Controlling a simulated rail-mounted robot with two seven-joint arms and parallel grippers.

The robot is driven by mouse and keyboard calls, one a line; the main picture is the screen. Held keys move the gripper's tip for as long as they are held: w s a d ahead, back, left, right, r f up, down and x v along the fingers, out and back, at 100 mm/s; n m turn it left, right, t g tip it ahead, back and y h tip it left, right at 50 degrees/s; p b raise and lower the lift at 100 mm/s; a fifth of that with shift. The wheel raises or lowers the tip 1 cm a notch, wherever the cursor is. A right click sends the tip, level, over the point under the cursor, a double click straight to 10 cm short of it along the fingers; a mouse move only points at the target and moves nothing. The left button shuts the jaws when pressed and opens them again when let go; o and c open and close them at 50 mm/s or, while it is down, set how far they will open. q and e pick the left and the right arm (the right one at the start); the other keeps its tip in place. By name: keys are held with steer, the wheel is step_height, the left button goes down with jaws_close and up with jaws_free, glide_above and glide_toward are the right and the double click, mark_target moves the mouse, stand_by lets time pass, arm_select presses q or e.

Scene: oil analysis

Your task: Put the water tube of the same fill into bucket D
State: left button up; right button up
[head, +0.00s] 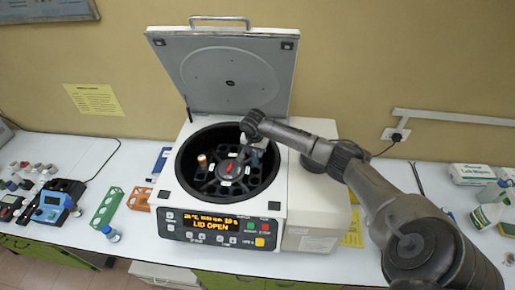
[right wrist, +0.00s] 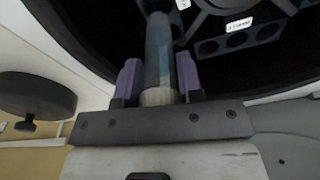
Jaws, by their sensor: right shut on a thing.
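The centrifuge (head: 180,215) stands open in the head view, its lid raised and its display reading LID OPEN. Its dark rotor (head: 225,180) has a red mark at the hub and small white labels too small to read, so I cannot tell which bucket is D. A tube with an orange-brown top (head: 202,160) stands in the rotor's left side. My right gripper (head: 258,146) is over the bowl's back right. In the right wrist view its purple-padded fingers (right wrist: 160,78) are shut on a bluish-grey tube (right wrist: 158,48) with a pale cap. My left gripper is out of view.
Blue devices (head: 52,207) and small bottles are farther left. Boxes (head: 472,174) lie at the right. The raised lid (head: 229,75) stands behind the bowl.

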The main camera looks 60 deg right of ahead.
mark_target(256, 165)
step_height(256, 165, down, 4)
steer(key=shift+r+b, duration=0.2)
steer(key=shift+b, duration=0.6)
step_height(256, 165, down, 4)
steer(key=b, duration=0.5)
steer(key=shift+f, duration=0.8)
steer(key=o, duration=1)
